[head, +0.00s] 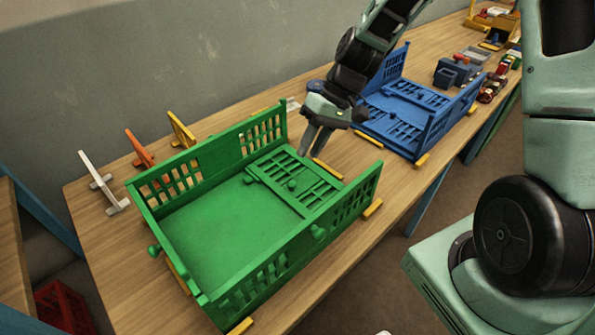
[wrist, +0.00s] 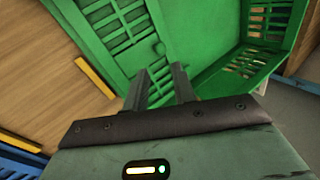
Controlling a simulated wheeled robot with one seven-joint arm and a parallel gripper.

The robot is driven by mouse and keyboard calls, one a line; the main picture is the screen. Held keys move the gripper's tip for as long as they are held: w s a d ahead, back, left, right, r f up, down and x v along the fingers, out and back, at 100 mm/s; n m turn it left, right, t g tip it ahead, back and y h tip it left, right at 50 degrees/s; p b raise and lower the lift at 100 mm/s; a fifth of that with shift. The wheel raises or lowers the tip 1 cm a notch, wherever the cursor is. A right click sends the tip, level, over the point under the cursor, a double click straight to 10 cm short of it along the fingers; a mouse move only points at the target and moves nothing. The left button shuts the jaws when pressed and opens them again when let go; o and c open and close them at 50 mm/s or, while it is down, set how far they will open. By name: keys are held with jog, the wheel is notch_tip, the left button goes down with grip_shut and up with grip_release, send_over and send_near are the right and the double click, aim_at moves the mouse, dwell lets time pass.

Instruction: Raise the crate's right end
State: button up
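The green crate (head: 215,222) stands on the wooden table, its two long slatted sides upright. Its right end (head: 270,170), a slatted panel with a small round knob (head: 292,185), lies folded flat inside on the crate floor. My gripper (head: 310,147) points down near the crate's right edge, by the hinge side of this panel. In the wrist view, the two fingers of my gripper (wrist: 160,78) are apart with nothing between them. The panel (wrist: 108,28) and its knob (wrist: 159,47) show beyond them. I cannot tell whether a finger touches the crate.
A blue crate (head: 415,150) stands to the right, with a slatted panel lying flat in it. White (head: 103,183), orange (head: 140,150) and yellow (head: 181,130) stands line the wall side. Yellow strips (head: 328,169) lie between the crates. Small items crowd the far end.

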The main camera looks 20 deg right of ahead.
aim_at(297, 186)
jog(key=x, duration=0.8)
jog(key=shift+p, duration=0.3)
grip_shut()
